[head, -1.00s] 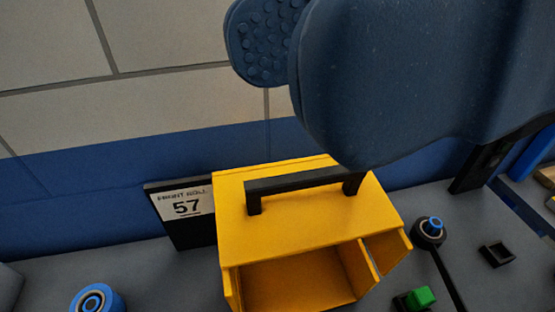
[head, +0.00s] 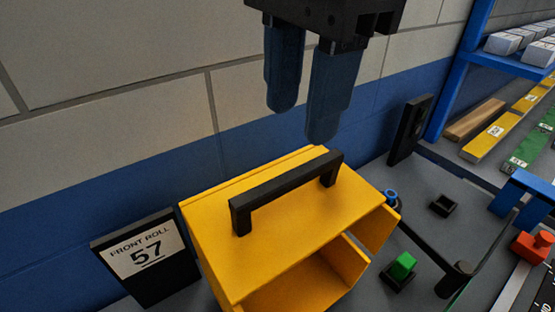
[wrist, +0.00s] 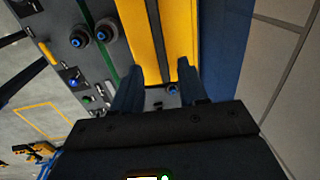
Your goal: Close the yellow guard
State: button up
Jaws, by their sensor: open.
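The yellow guard (head: 285,215) is a box-like cover with a black bar handle (head: 285,190) along its top. Its front side is open and shows the yellow inside. In the wrist view the guard (wrist: 150,35) fills the upper middle, running between and beyond the fingers. My gripper (head: 308,125) is open and empty, with two blue fingers pointing down. In the head view it appears above and behind the handle, apart from it. It also shows in the wrist view (wrist: 160,90), fingers spread.
A "FRONT ROLL 57" sign (head: 145,258) stands left of the guard. A wall is close behind.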

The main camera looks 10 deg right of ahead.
aim_at(292, 174)
jog(key=f, duration=0.5)
jog(key=f+p, duration=0.1)
jog(key=f, duration=0.1)
jog(key=shift+w+a+f, duration=0.15)
jog(key=shift+w, duration=0.15)
jog(key=shift+c, duration=0.2)
grip_shut()
